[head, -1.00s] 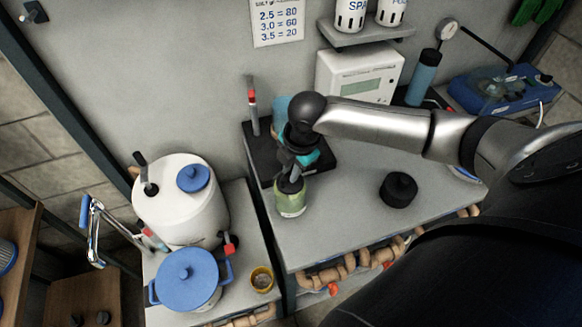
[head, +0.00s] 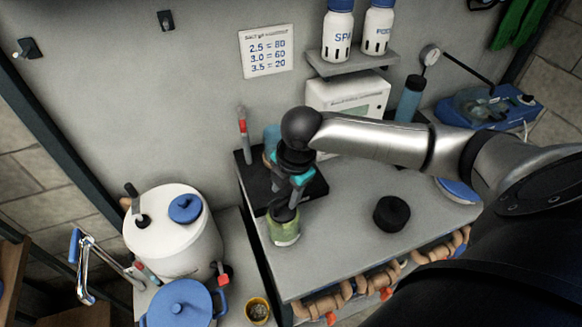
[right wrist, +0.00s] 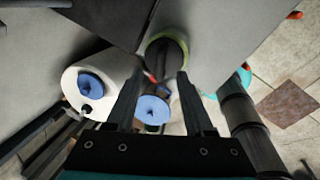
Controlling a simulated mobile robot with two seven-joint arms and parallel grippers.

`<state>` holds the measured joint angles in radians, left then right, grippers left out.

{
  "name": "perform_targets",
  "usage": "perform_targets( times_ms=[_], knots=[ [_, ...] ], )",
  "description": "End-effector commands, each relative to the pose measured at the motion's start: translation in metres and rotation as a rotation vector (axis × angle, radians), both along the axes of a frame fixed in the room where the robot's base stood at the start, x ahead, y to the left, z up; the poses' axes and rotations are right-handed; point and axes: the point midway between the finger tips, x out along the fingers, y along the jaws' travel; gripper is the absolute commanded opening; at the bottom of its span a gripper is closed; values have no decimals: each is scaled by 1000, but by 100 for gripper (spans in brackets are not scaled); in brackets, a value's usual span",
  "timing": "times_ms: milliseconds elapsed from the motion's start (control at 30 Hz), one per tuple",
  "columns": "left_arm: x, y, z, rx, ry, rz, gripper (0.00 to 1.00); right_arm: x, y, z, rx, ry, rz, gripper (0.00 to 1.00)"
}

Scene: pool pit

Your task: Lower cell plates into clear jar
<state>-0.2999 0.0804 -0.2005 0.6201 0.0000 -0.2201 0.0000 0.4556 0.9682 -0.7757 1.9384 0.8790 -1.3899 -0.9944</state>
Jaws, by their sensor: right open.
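The clear jar (head: 285,236), with a green tint, stands near the left edge of the grey worktop. It also shows in the right wrist view, where its round greenish rim (right wrist: 184,42) faces my camera. Dark cell plates (head: 283,213) show at the jar's mouth; how deep they sit is hard to tell. My right gripper (head: 291,193) is above the jar, pointing down. In the right wrist view its two fingers (right wrist: 158,88) are spread apart on either side of the dark plates, gripping nothing visible. My left gripper is out of view.
A black base (head: 262,190) with an upright red-topped rod stands behind the jar. A black round lid (head: 391,213) lies to the right, with clear worktop between. A white tank (head: 175,240) and a blue-lidded pot (head: 180,302) stand on the left.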

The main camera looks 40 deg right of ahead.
Motion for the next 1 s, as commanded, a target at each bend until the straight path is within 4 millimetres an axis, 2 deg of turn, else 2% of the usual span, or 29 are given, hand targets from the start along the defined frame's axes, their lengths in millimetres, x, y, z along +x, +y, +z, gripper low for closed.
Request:
perform_targets(
  times_ms=[33,200,433,600,1000],
  knots=[
    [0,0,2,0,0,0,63,-2,-1,15,-3,-6,2,53],
    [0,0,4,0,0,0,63,-10,-3,56,-3,-7,1,53],
    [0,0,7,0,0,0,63,-19,-4,98,-2,-4,0,53],
    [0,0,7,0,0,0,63,-22,-4,112,-1,-3,1,53],
    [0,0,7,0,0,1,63,-23,-4,114,-1,-1,0,53]
  ],
)
